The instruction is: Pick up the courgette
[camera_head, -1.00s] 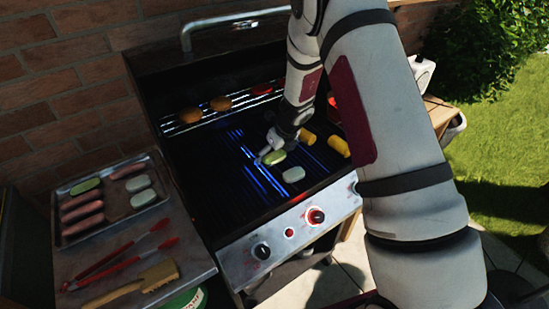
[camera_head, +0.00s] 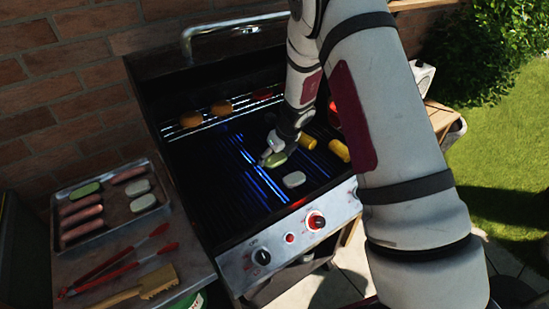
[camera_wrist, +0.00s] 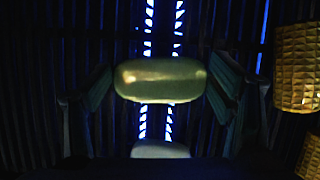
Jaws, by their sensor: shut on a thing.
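The courgette piece (camera_head: 277,160) is a pale green rounded slab over the dark grill grate. My gripper (camera_head: 271,154) is at the courgette and partly hides it in the head view. In the wrist view the courgette (camera_wrist: 160,80) lies crosswise between the two fingers of my gripper (camera_wrist: 160,86), with a finger at each end. My gripper is shut on it. I cannot tell whether the courgette is touching the grate or just above it.
A pale piece (camera_head: 294,179) lies just in front on the grate. Yellow corn pieces (camera_head: 340,150) lie to the right.

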